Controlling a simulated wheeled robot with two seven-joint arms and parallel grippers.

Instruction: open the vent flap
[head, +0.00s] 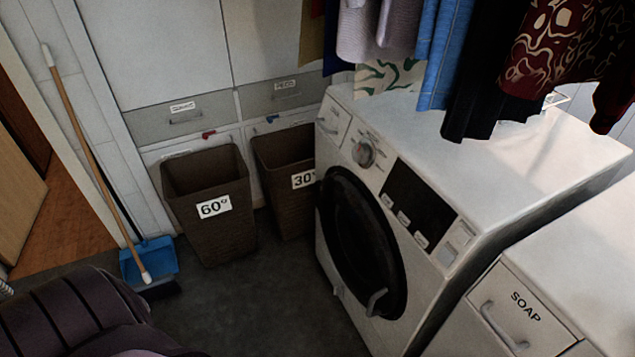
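I can make out nothing in the head view that is clearly a vent flap. A white front-loading washing machine (540,150) stands right of centre. Its round dark door (360,240) looks closed, with a grey handle (376,302) at its lower edge. A knob (363,154) and a dark panel (418,205) sit on its front above the door. Neither of my grippers is in view.
Two brown baskets, marked 60° (205,245) and 30° (283,200), stand against the drawers. Clothes (440,50) hang over the washer. A SOAP drawer (515,318) is at lower right. A broom (90,160) leans left, near a blue dustpan (150,262). Middle floor is clear.

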